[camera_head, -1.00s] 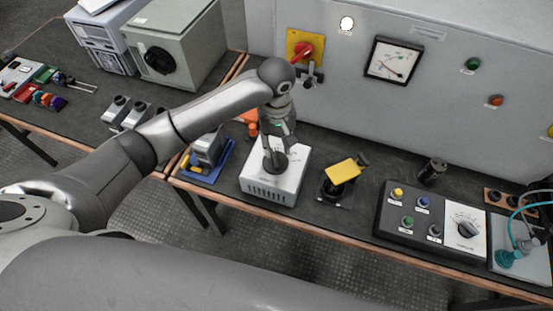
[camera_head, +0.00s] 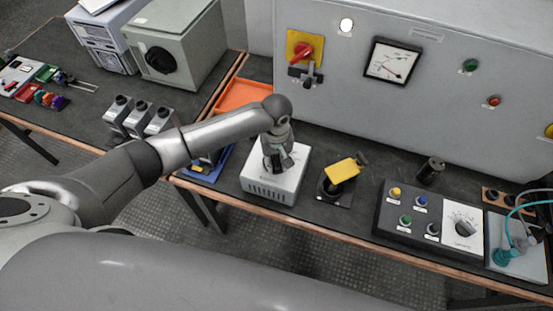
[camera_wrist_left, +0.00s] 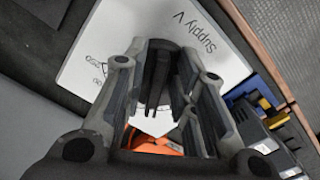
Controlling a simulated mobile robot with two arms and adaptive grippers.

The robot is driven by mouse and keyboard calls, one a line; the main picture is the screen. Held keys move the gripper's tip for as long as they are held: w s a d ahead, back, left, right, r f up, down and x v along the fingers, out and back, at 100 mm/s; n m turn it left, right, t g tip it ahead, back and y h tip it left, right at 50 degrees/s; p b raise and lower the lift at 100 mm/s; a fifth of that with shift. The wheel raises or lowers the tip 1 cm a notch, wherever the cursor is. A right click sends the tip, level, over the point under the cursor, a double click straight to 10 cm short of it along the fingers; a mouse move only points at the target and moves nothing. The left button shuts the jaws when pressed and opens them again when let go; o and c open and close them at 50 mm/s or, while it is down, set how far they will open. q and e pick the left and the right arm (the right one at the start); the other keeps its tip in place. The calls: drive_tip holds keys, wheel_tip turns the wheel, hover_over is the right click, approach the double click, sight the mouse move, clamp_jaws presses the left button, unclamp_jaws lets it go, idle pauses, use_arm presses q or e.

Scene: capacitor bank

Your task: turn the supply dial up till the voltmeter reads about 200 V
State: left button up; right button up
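The supply unit is a white box (camera_head: 268,190) on the bench in the head view. Its top, lettered "Supply V" (camera_wrist_left: 193,32), fills much of the left wrist view. The black supply dial (camera_wrist_left: 156,78) shows between the fingers of my left gripper (camera_wrist_left: 165,70). In the head view the left gripper (camera_head: 277,163) points down over the box and hides most of the dial. The fingers stand apart on either side of the dial; firm contact is not clear. The voltmeter (camera_head: 393,61) hangs on the grey cabinet, its numbers too small to read. My right gripper is not in view.
A yellow-topped switch (camera_head: 342,171) stands right of the box, then a control panel (camera_head: 430,218) with buttons and a knob. An orange tray (camera_head: 243,94) lies behind my left arm. A blue tray (camera_head: 213,172) is left of the box. The cabinet (camera_head: 340,110) rises behind.

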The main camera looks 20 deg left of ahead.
sight(274, 162)
use_arm(q)
clamp_jaws()
drive_tip(key=shift+s+a+r+m+p, duration=0.1)
drive_tip(key=shift+r+m+p, duration=0.15)
drive_tip(key=shift+m+p, duration=0.8)
drive_tip(key=shift+a+f+m+p, duration=0.1)
drive_tip(key=shift+a+m+p, duration=0.05)
drive_tip(key=shift+m+p, duration=0.45)
drive_tip(key=shift+f+m, duration=0.15)
drive_tip(key=shift+m, duration=0.2)
drive_tip(key=shift+o, duration=1.6)
unclamp_jaws()
wheel_tip(274, 162, up, 12)
